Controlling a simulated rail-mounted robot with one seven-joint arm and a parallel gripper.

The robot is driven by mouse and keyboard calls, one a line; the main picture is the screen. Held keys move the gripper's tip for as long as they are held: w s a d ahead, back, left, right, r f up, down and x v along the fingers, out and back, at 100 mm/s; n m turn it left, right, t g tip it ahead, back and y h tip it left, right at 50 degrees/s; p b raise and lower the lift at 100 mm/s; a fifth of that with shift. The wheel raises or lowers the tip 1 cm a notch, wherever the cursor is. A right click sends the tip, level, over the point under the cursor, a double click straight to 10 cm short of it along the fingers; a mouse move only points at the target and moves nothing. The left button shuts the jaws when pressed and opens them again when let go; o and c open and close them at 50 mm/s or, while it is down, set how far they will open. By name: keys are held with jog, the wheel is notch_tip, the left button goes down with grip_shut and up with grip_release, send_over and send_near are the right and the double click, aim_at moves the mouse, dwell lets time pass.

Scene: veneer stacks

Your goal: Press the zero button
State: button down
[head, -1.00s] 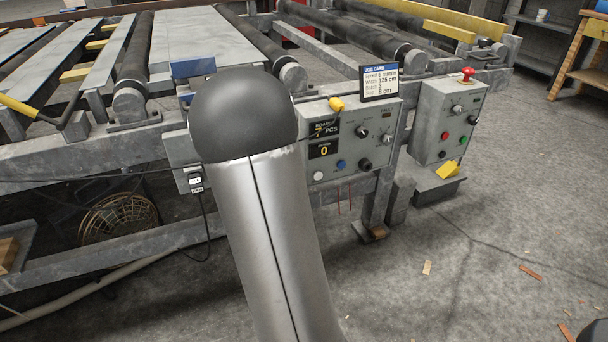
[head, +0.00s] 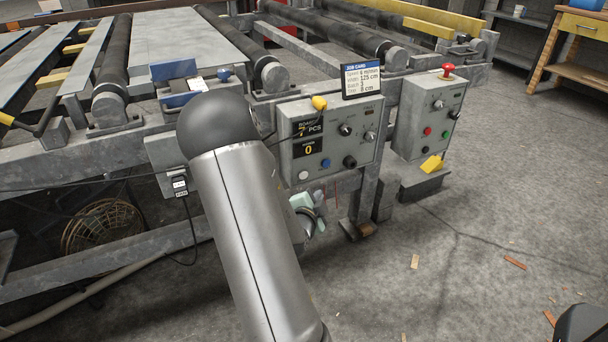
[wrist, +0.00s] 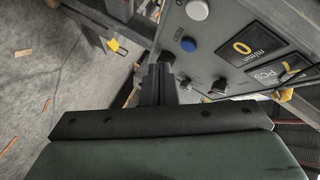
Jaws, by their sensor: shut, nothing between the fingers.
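The grey control box (head: 335,130) on the machine frame has a white button (head: 304,175) and a blue button (head: 326,163) along its lower left. In the wrist view the white button (wrist: 197,10) is at the top, with a partly cut-off mark beside it that looks like a 0. The blue button (wrist: 188,44), lettered RESET, lies below it. My gripper (wrist: 160,66) is shut and empty, its tips just left of and below the blue button in that view. Contact with the panel cannot be judged. In the head view my arm largely hides the gripper, below the box.
The box's displays (head: 308,140) read 7 PCS and 0. A job card (head: 362,80) and a yellow part (head: 319,103) stand on top. A second box (head: 430,118) with a red mushroom button (head: 447,70) is to the right. Floor in front is mostly open.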

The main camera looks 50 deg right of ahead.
aim_at(308, 176)
jog(key=w+d, duration=0.2)
jog(key=w, duration=0.4)
jog(key=shift+d, duration=0.35)
dwell(1.7)
jog(key=shift+w+d, duration=0.15)
jog(key=shift+w, duration=0.25)
jog(key=shift+w+d+b, duration=0.25)
jog(key=shift+w+b, duration=0.2)
dwell(0.6)
dwell(0.3)
jog(key=shift+s+a+b, duration=0.4)
jog(key=shift+s+b, duration=0.05)
jog(key=shift+s, duration=0.4)
jog(key=shift+s+a+b, duration=0.35)
jog(key=shift+s, duration=0.4)
jog(key=shift+s+a+b, duration=0.3)
jog(key=shift+s+a, duration=0.05)
jog(key=shift+s, duration=0.45)
jog(key=shift+s+a+b, duration=0.35)
jog(key=shift+s, duration=0.4)
